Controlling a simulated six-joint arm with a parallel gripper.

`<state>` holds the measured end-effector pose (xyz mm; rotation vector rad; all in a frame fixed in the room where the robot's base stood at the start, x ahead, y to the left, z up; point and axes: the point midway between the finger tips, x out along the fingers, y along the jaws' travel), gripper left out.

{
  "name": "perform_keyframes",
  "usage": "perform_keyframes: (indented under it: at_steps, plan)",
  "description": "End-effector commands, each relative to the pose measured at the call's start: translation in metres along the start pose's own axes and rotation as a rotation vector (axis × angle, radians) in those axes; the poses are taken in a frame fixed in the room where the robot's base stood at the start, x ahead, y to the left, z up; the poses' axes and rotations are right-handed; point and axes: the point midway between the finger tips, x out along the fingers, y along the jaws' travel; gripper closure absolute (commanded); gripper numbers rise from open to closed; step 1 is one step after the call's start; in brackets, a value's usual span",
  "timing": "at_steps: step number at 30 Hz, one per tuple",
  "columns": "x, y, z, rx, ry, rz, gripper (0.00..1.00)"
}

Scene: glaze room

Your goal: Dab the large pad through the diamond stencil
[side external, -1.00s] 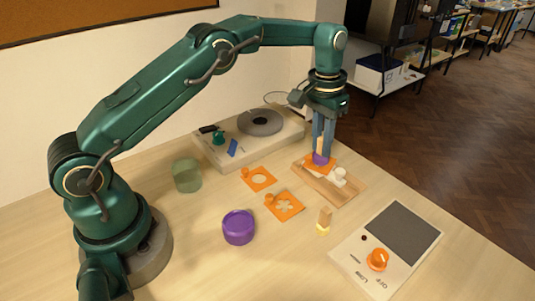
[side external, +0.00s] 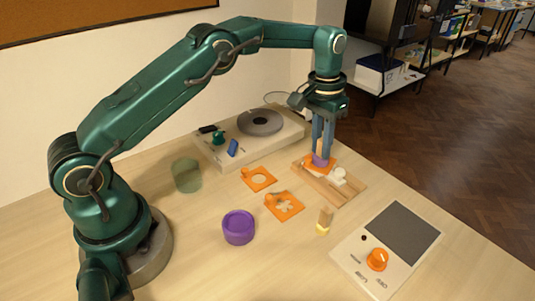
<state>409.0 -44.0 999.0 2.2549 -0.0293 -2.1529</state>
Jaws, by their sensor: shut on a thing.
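My gripper (side external: 322,149) points straight down at the right of the table, shut on a pad whose purple part (side external: 320,160) shows at the fingertips. The pad is at or just above an orange stencil (side external: 331,167) on a wooden board (side external: 322,184). I cannot tell whether it touches. The fingers and pad hide this stencil's opening, so its shape cannot be read. Two other orange stencils lie on the table: one with a round hole (side external: 248,183) and one with a flower-like hole (side external: 275,212).
A purple pot (side external: 239,228), a green translucent jar (side external: 187,175) and a small yellow-tipped wooden block (side external: 325,216) stand on the table. A white piece (side external: 340,176) sits on the board. A turntable unit (side external: 262,122) is behind; a panel with an orange knob (side external: 377,259) is at front right.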

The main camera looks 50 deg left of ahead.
Motion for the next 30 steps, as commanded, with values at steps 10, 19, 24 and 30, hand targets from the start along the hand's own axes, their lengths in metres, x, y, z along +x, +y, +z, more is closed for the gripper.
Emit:
perform_keyframes:
  at_steps: [10,19,24,30]
  plan:
    - [-0.003,0.000,-0.001,0.000,0.001,0.000,1.00]
    - [-0.029,0.001,-0.003,0.000,0.004,0.000,1.00]
    - [-0.043,0.001,-0.003,0.000,0.003,0.000,1.00]
    - [-0.050,0.002,-0.002,0.000,0.000,0.000,1.00]
